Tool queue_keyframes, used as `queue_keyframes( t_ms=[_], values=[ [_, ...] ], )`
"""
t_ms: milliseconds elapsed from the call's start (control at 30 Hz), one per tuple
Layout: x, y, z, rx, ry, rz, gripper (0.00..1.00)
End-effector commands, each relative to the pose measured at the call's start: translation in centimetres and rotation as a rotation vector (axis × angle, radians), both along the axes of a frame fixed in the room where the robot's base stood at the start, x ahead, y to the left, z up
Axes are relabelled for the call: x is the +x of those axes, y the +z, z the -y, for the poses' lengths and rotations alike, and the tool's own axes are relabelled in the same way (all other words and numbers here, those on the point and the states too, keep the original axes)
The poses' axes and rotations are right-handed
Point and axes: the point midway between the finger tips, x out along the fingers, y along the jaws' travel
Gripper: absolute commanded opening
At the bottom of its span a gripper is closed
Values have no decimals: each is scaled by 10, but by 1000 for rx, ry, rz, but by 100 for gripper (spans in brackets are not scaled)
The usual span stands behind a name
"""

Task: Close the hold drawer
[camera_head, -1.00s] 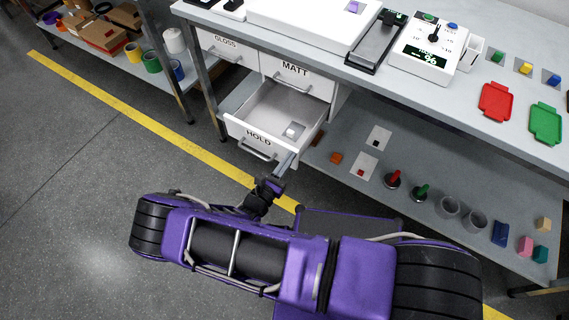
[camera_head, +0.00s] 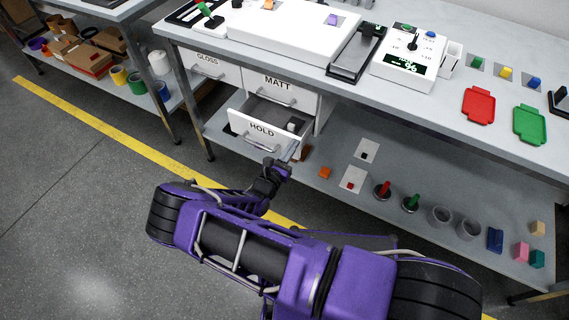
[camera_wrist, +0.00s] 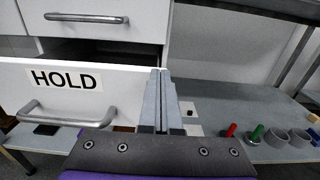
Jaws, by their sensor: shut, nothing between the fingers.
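The hold drawer (camera_head: 262,133) is white with a HOLD label and a metal bar handle. It stands partly open below the MATT drawer, and a small pale block (camera_head: 291,126) lies inside it. In the wrist view its front (camera_wrist: 110,88) fills the left side, with a dark gap above it. My gripper (camera_head: 290,152) is shut and empty at the right end of the drawer front. In the wrist view the closed fingers (camera_wrist: 157,100) overlap the front's right edge, to the right of the handle (camera_wrist: 70,115). Whether they touch it I cannot tell.
The GLOSS drawer (camera_head: 208,66) and MATT drawer (camera_head: 276,90) are shut. The bench top (camera_head: 440,92) holds a white box, a meter and red and green trays. The lower shelf (camera_head: 400,175) to the right carries several small items. Floor in front is open.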

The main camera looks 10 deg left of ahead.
Motion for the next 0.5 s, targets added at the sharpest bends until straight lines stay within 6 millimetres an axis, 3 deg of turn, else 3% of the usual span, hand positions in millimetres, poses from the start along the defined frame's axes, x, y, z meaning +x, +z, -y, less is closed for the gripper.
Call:
queue_keyframes(
  t_ms=[200,500],
  values=[
    [39,-1,17,0,-2,2,0],
    [65,0,26,0,1,1,0]
  ],
)
